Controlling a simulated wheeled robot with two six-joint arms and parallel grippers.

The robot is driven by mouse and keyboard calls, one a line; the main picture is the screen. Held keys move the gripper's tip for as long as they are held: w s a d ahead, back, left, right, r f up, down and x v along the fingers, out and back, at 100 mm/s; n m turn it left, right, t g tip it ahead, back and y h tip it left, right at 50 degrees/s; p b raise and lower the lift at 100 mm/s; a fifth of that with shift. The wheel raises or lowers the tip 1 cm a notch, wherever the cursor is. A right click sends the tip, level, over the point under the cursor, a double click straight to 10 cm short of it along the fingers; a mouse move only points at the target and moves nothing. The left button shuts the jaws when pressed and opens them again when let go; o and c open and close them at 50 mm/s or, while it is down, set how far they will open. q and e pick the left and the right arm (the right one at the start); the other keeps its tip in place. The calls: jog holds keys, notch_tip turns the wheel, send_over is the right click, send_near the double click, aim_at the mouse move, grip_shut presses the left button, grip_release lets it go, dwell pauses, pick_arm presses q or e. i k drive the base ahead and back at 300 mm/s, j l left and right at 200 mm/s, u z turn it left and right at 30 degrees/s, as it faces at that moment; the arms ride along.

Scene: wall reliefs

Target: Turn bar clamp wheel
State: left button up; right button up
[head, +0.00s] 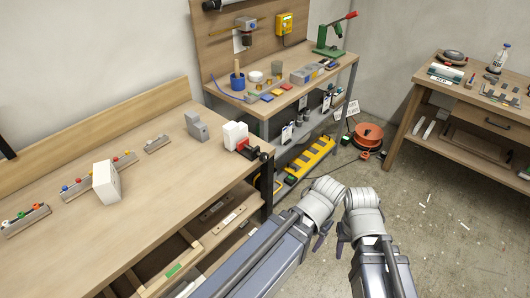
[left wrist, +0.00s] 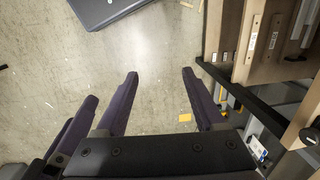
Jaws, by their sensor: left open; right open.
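A red and black clamp-like fixture (head: 247,148) sits at the right front corner of the long wooden bench, beside a white block (head: 235,134). It is too small to tell for certain whether it is the bar clamp, and I cannot make out its wheel. My left gripper (left wrist: 160,75) is open and empty above the floor in the left wrist view. My right gripper (head: 342,238) is open, with dark purple fingers, next to the left one in the head view. Both are in front of the bench's right end, apart from the fixture.
The long bench (head: 140,210) has open drawers below. A white box (head: 106,181) and a grey block (head: 196,126) stand on it. A second bench (head: 262,106) with a back panel stands behind. A yellow case (head: 305,160) and orange cable reel (head: 368,136) are low down. Floor at right is mostly clear.

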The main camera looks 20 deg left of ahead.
aim_at(263, 157)
jog(key=u, duration=2.65)
jog(key=l+u, duration=0.25)
jog(key=k+l+u, duration=0.2)
jog(key=l, duration=0.15)
jog(key=k+l+u, duration=0.1)
jog(key=l+u, duration=0.15)
jog(key=k+l+u, duration=0.15)
jog(key=l+u, duration=0.25)
jog(key=k+l+u, duration=0.2)
jog(key=u, duration=0.25)
jog(key=k+l+u, duration=0.25)
jog(key=u, duration=0.15)
jog(key=k+l+u, duration=0.15)
jog(key=u, duration=0.3)
jog(key=k+u, duration=0.45)
jog(key=k, duration=1)
jog(key=k+l+z, duration=0.35)
jog(key=k+l, duration=0.15)
jog(key=k, duration=0.15)
jog(key=k+l+z, duration=0.35)
jog(key=k+l, duration=0.2)
jog(key=l, duration=0.95)
jog(key=i+z, duration=0.05)
